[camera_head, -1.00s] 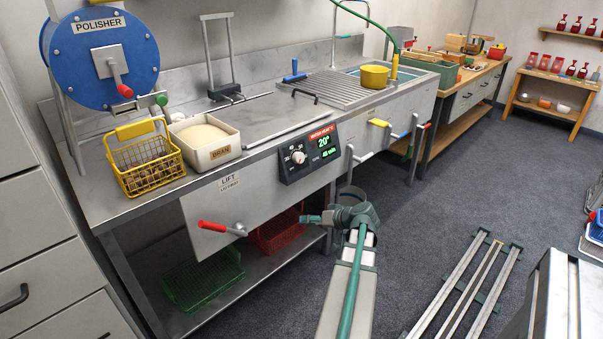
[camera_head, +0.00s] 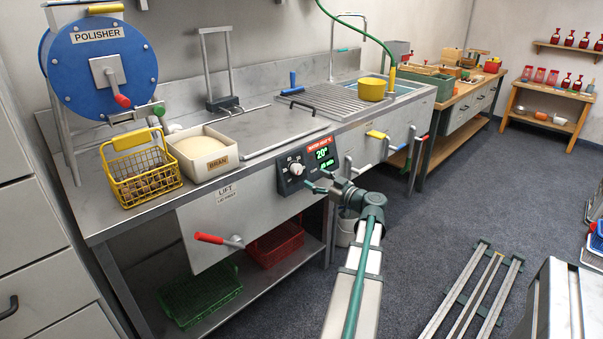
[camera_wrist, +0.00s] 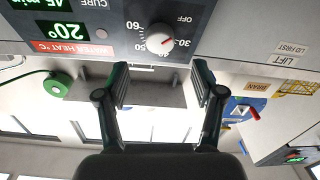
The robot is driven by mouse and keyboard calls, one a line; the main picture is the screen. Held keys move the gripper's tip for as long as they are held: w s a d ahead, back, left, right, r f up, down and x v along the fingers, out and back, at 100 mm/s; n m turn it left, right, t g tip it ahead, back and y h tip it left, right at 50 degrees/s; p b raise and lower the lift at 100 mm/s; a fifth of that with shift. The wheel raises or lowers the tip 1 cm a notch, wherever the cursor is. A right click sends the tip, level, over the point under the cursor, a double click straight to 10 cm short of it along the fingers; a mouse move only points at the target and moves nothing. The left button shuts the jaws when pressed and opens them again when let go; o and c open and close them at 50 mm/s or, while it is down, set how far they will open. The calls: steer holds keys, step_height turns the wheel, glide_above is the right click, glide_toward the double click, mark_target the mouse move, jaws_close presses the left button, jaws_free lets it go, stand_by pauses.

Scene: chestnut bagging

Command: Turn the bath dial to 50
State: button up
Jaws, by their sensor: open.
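The bath dial (camera_head: 296,169) is a round white knob on the dark control panel (camera_head: 312,161) at the front of the steel bench. In the wrist view the dial (camera_wrist: 160,38) shows upside down, with a red mark pointing towards the 30 side of its scale. The display (camera_wrist: 62,31) reads 20°. My gripper (camera_head: 320,182) is open and empty, just in front of the panel and a little right of the dial. In the wrist view its two fingers (camera_wrist: 160,82) stand apart, with the dial beyond their tips and not between them.
The red-handled lift lever (camera_head: 220,240) sticks out left of the panel. Yellow, blue and red handles project on the right. A yellow wire basket (camera_head: 143,178) and the bran box (camera_head: 204,151) stand on the bench.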

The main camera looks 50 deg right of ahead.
mark_target(299, 171)
steer(key=w, duration=0.5)
steer(key=w+d, duration=0.1)
steer(key=w, duration=0.1)
steer(key=shift+w, duration=0.25)
steer(key=c, duration=1.1)
steer(key=shift+c, duration=0.2)
